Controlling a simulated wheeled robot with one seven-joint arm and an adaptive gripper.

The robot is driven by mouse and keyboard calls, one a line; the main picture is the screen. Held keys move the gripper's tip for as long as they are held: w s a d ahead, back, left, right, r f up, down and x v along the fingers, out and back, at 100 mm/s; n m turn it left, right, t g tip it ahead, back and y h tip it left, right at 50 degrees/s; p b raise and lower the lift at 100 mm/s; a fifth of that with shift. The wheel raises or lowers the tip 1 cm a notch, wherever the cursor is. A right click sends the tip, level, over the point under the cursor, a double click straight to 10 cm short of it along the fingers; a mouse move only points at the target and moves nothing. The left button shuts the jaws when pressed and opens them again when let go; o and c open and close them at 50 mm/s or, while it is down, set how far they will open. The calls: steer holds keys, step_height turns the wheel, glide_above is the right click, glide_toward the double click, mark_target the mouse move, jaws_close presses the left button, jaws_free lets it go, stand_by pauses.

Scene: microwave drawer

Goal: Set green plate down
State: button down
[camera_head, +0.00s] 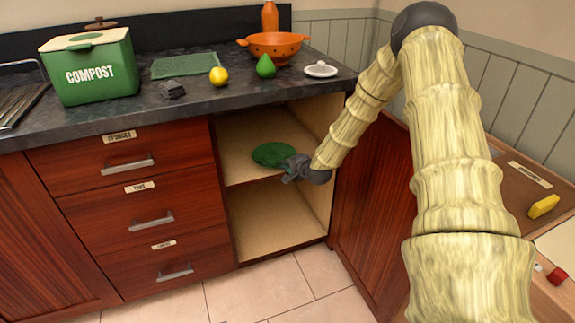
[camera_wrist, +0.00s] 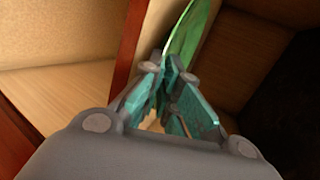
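The green plate (camera_head: 271,154) is inside the open cabinet, at the level of its upper shelf (camera_head: 240,172). I cannot tell whether it rests on the shelf or is held slightly above it. My gripper (camera_head: 288,163) reaches in from the right and meets the plate's near right edge. In the wrist view, the fingers (camera_wrist: 172,68) close together on the rim of the plate (camera_wrist: 192,30), which looks steeply tilted in that camera's view. Part of the rim is hidden between the fingers.
The cabinet's lower compartment (camera_head: 275,222) is empty. Its open door (camera_head: 365,205) stands to the right, below my arm. The countertop (camera_head: 205,100) above holds a compost bin (camera_head: 90,75), an orange colander (camera_head: 273,47), a lemon (camera_head: 218,76) and a green pear (camera_head: 265,67). Closed drawers (camera_head: 140,190) lie left.

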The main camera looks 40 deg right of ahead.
steer(key=c, duration=1.9)
jaws_free()
steer(key=shift+s+r, duration=0.1)
steer(key=p+v, duration=0.2)
steer(key=v, duration=1)
steer(key=s+a+f+n+g+y, duration=0.2)
steer(key=s+a+f+n+g, duration=0.7)
steer(key=s+a+f, duration=0.85)
steer(key=s+a+f+n+g, duration=0.1)
steer(key=s+a+f+n, duration=0.2)
steer(key=s, duration=0.4)
steer(key=s+a+f+n+g, duration=0.1)
steer(key=s+a+f+n, duration=0.2)
steer(key=s+a, duration=0.2)
steer(key=s+a+f+n+g, duration=0.1)
steer(key=s+a+f+n, duration=0.2)
steer(key=s, duration=0.8)
steer(key=shift+a+f+n+g+h, duration=0.3)
steer(key=shift+a+f+n, duration=0.15)
steer(key=shift+a, duration=0.25)
